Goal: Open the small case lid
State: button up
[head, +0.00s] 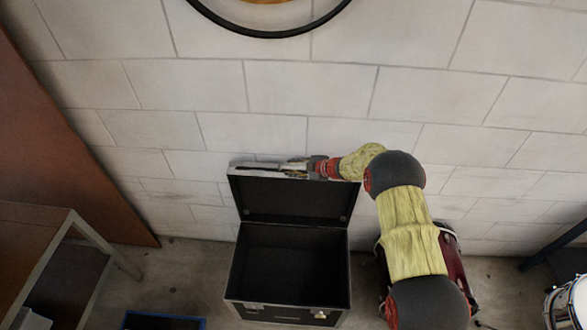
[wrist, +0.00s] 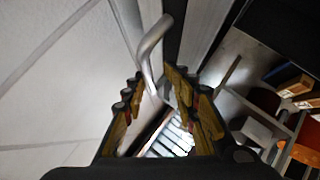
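The small black case (head: 290,275) stands on the floor by the wall, its dark inside showing and empty. Its lid (head: 288,200) stands up at the back, roughly upright, with a light metal edge along its top. My gripper (head: 290,168) is at the lid's top edge, reaching in from the right. In the wrist view my gripper (wrist: 156,85) has its two fingers apart. A bent metal bar (wrist: 150,50) shows at and beyond the gap between them. Whether the fingers touch the lid is unclear.
A pale block wall (head: 310,100) is close behind the lid. A dark red drum (head: 455,265) stands right of the case, partly behind my arm. A metal-framed table (head: 75,220) is at left, and a blue-edged box (head: 165,321) lies at the front. Floor shows between table and case.

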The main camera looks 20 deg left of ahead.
jog(key=shift+d, duration=0.1)
jog(key=v, duration=1.1)
jog(key=shift+d+r, duration=0.3)
jog(key=shift+s, duration=0.1)
jog(key=shift+c, duration=0.6)
